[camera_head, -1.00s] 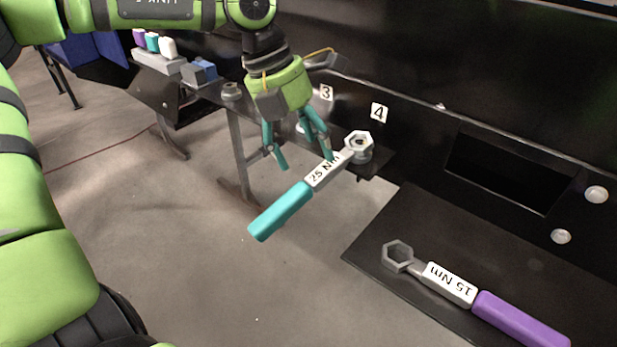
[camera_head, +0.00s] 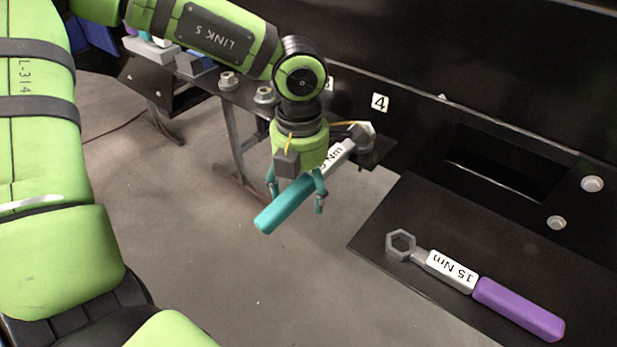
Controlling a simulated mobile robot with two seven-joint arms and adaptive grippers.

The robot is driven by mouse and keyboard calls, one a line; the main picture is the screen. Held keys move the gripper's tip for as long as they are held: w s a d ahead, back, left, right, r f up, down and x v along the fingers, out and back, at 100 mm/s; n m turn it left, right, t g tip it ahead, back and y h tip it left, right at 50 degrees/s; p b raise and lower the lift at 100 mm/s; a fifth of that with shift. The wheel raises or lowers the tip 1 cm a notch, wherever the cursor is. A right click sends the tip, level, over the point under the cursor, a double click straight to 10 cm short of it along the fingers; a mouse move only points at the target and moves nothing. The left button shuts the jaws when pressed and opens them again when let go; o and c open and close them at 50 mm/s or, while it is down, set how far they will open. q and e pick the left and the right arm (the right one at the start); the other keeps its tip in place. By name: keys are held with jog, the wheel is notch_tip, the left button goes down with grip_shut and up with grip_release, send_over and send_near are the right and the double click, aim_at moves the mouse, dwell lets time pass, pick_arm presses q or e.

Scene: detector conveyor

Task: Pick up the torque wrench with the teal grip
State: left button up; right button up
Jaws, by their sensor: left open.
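The torque wrench with the teal grip (camera_head: 284,208) has its grey head (camera_head: 361,133) at the bolt by the label 4. Its handle sticks out toward the lower left over the floor, apparently unsupported at the grip end. My left gripper (camera_head: 296,201) points down over the handle, with one finger on each side of it as seen here. It is open. The gripper body hides part of the wrench's white label. Whether the fingers touch the grip cannot be told. My right gripper is not in view.
A second wrench with a purple grip (camera_head: 518,308), labelled 15 Nm, lies on the black table (camera_head: 400,285) at right. Bolts (camera_head: 229,82) stand along the dark rail at left. A dark wall with a rectangular opening (camera_head: 513,162) runs behind. Floor lies open below the gripper.

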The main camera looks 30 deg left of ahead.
pick_arm(q)
grip_shut()
jog(key=shift+r, duration=0.15)
